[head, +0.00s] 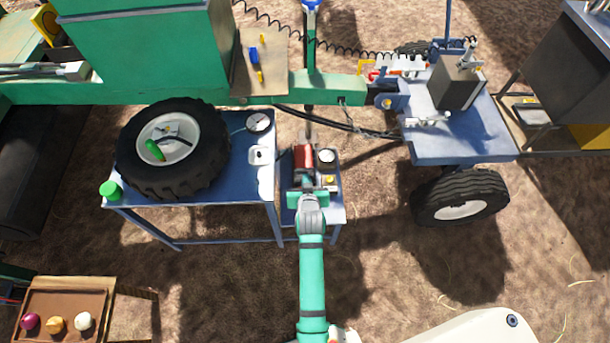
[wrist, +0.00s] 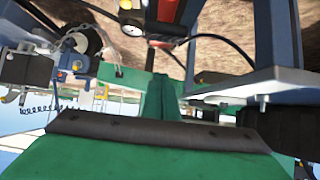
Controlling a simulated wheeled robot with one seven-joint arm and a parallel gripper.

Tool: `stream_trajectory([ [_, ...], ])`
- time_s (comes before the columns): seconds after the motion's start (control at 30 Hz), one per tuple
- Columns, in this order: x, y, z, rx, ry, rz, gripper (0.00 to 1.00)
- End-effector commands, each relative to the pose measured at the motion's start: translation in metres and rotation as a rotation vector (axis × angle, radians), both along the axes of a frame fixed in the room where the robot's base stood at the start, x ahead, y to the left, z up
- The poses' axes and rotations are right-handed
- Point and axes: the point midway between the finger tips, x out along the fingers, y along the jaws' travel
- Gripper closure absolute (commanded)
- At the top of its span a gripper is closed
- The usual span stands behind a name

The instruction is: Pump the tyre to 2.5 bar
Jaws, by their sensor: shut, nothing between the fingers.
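The black tyre (head: 205,150) with a white rim lies on a blue table at the left. A green-handled piece (head: 155,150) with a dark hose lies at its hub. A red pump cylinder (head: 304,158) stands on a small blue stand (head: 332,213), with a round gauge (head: 326,156) and a yellow button (head: 329,181) beside it. The wrist view also shows the red cylinder (wrist: 167,12) and a gauge (wrist: 131,29). My gripper (head: 305,186) is shut and empty, just in front of the cylinder; contact cannot be told. Its green fingers (wrist: 160,98) show together in the wrist view. Gauge readings are too small to read.
A second dial (head: 258,122) and a white plate (head: 261,157) sit on the blue table's (head: 200,215) right side. A green cap (head: 110,190) is at its left corner. A blue trailer (head: 460,140) stands right. An onion tray (head: 60,305) is at lower left. Bare ground lies between.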

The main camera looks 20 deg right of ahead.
Motion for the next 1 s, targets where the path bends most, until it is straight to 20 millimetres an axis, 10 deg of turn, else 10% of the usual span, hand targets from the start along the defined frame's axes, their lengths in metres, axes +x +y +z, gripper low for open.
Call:
stream_trajectory([
  [0.77, 0.080, -0.024, -0.056, 0.000, 0.000, -0.002, 1.00],
  [1.0, 0.069, -0.020, -0.085, 0.000, 0.001, 0.000, 1.00],
])
